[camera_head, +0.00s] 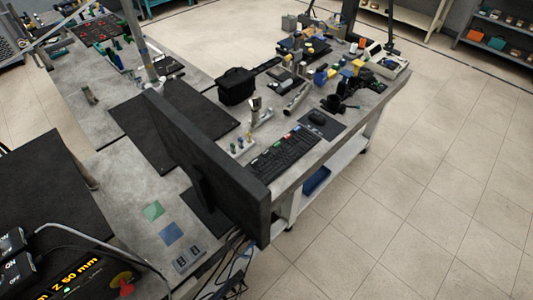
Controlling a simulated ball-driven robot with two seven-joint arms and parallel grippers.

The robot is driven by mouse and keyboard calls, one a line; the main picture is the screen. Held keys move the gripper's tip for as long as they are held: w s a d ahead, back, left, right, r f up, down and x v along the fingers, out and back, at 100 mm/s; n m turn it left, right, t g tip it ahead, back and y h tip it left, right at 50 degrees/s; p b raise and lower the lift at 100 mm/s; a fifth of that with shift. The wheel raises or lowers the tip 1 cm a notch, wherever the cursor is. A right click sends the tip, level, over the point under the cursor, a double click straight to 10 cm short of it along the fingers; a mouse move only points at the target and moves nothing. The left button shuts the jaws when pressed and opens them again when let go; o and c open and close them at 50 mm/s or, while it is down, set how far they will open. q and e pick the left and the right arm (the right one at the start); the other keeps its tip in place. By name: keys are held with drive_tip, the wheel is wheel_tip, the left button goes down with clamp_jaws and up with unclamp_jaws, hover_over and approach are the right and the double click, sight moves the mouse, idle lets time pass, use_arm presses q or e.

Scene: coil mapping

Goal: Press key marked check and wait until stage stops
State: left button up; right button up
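A key marked check cannot be made out; the legends are too small to read. A small grey panel with dark buttons (188,259) lies on the near bench. A black unit at the bottom left has a display (62,284) with yellow text that includes "Z 50 mm". I cannot tell which thing is the stage or whether it moves. Neither of my grippers is in view.
A large black monitor (205,150), seen from behind, stands between the near bench and the keyboard. A red knob (123,282) and a box marked ON and OFF (14,262) are at the bottom left. Cables hang below the monitor. The tiled floor (440,190) at right is clear.

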use_arm(q)
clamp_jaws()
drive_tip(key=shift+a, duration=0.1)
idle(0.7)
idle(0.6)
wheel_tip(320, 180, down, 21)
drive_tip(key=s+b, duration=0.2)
drive_tip(key=b, duration=1.9)
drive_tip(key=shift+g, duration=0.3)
